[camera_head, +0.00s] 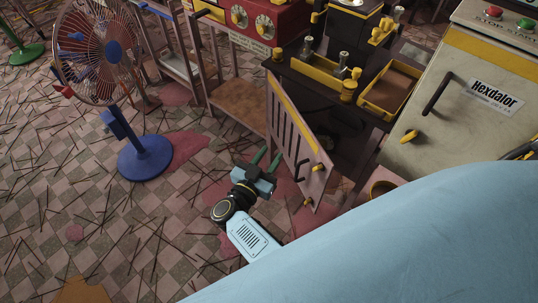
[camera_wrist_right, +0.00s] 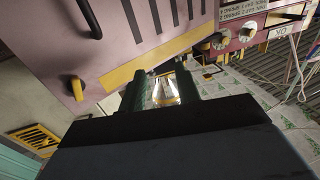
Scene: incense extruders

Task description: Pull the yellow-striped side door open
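The yellow-striped side door (camera_head: 291,128) is a pale pink panel with dark slots, a dark handle (camera_head: 301,170) and yellow knobs. It stands at an angle to the black machine, with a dark space visible behind it. My right gripper (camera_head: 266,160) is just left of the door's outer face, its green fingers spread with a gap between them. The right wrist view shows the door (camera_wrist_right: 120,35) beyond the fingers (camera_wrist_right: 160,92), with its yellow stripe close above them. I see nothing held, and cannot tell whether a finger touches the door. My left gripper is out of view.
A blue-based fan (camera_head: 145,157) stands on the littered checkered floor at left. A wooden stand (camera_head: 238,98) is behind the gripper. The black machine (camera_head: 310,85) and a beige Hexdalor cabinet (camera_head: 455,115) are at right. My pale blue arm covers the lower right.

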